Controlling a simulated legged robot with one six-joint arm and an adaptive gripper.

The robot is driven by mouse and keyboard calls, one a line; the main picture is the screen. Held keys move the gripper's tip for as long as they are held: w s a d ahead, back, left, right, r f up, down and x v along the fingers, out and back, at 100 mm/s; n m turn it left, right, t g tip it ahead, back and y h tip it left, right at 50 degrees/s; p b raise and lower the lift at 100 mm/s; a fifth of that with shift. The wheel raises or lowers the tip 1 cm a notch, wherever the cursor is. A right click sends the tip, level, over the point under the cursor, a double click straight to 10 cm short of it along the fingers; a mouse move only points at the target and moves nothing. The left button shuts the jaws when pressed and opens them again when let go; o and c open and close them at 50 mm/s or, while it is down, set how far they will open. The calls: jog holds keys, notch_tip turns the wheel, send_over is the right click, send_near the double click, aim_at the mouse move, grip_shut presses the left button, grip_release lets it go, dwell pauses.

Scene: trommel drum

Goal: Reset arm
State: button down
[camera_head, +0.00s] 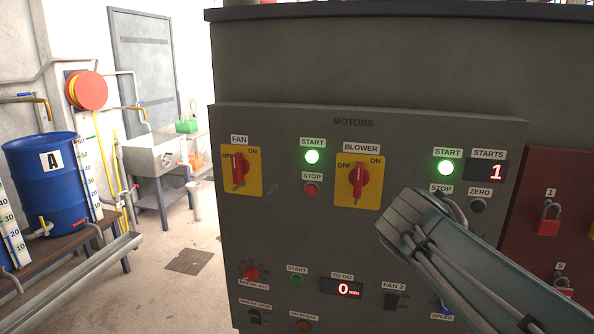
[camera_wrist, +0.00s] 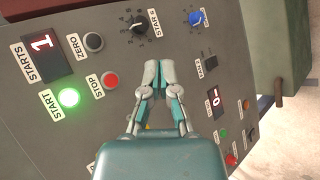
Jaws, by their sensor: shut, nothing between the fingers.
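My gripper (camera_wrist: 159,72) shows in the wrist view with its fingertips together and nothing between them. It is in front of the grey motors panel (camera_head: 300,225), pointing across the controls. Whether it touches the panel is unclear. In the head view my arm comes in from the lower right, and the fingers are not distinguishable there. The lit green start button (camera_head: 446,167) is above my arm, and it also shows in the wrist view (camera_wrist: 69,97). The starts display (camera_head: 487,171) reads 1. A red stop button (camera_wrist: 109,80) lies left of the fingers in the wrist view.
The fan switch (camera_head: 238,170) and blower switch (camera_head: 358,185) are red on yellow plates. Another start button (camera_head: 312,157) is lit green. The to-go display (camera_head: 343,288) reads 0. A red padlock board (camera_head: 550,190) stands right; a blue barrel (camera_head: 45,190) stands left.

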jog(key=s+a+f+m+y, duration=0.8)
jog(key=s+a+f, duration=0.3)
jog(key=s+f, duration=0.2)
jog(key=shift+s+f+y, duration=0.25)
jog(key=shift+s+y, duration=0.05)
jog(key=shift+s, duration=0.5)
jog(key=shift+a, duration=0.1)
